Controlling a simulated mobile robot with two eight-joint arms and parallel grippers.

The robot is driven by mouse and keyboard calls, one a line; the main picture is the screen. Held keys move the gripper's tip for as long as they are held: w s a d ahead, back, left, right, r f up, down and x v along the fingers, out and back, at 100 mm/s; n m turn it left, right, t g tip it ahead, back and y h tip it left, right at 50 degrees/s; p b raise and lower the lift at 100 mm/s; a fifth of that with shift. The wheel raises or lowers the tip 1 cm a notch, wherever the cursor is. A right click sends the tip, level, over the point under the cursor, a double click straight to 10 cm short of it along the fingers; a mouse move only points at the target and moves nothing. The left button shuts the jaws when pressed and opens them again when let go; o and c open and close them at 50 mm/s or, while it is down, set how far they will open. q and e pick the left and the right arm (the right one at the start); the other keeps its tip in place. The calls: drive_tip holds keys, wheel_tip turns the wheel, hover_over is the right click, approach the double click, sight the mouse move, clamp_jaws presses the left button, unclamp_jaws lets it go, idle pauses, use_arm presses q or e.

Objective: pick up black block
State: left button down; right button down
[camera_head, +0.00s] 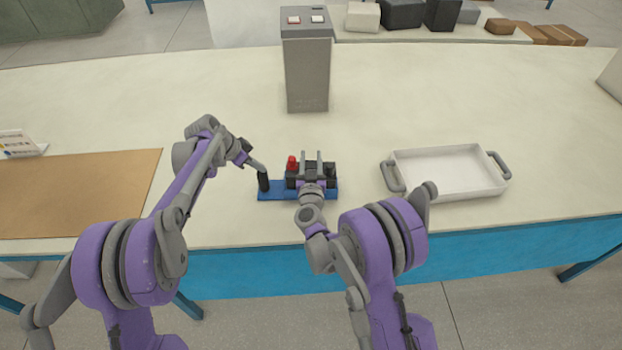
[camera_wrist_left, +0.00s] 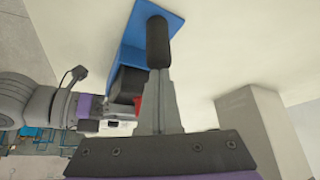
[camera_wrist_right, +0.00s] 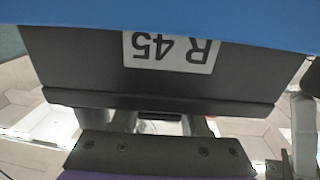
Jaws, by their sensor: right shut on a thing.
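The black block (camera_head: 299,176) sits over the right part of a blue base (camera_head: 285,196) in the head view. In the right wrist view the block (camera_wrist_right: 80,62) fills the middle and bears an upside-down white label, "R 45". My right gripper (camera_head: 312,165) is shut on it. A black peg (camera_head: 263,181) stands upright at the blue base's left end. My left gripper (camera_head: 262,168) is at the peg's upper end. In the left wrist view its fingers look closed together, with the peg (camera_wrist_left: 157,40) just beyond the tips. Whether they touch is unclear.
A red cylinder (camera_head: 292,162) shows behind the block. A grey box with two buttons (camera_head: 307,70) stands behind it. A white tray with grey handles (camera_head: 447,172) is to the right, and a brown mat (camera_head: 80,190) to the left. The table between block and tray is clear.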

drive_tip(key=shift+r, duration=0.1)
idle(0.4)
wheel_tip(320, 180, up, 10)
idle(0.6)
use_arm(q)
drive_tip(key=shift+r, duration=0.15)
use_arm(e)
drive_tip(key=shift+w, duration=0.1)
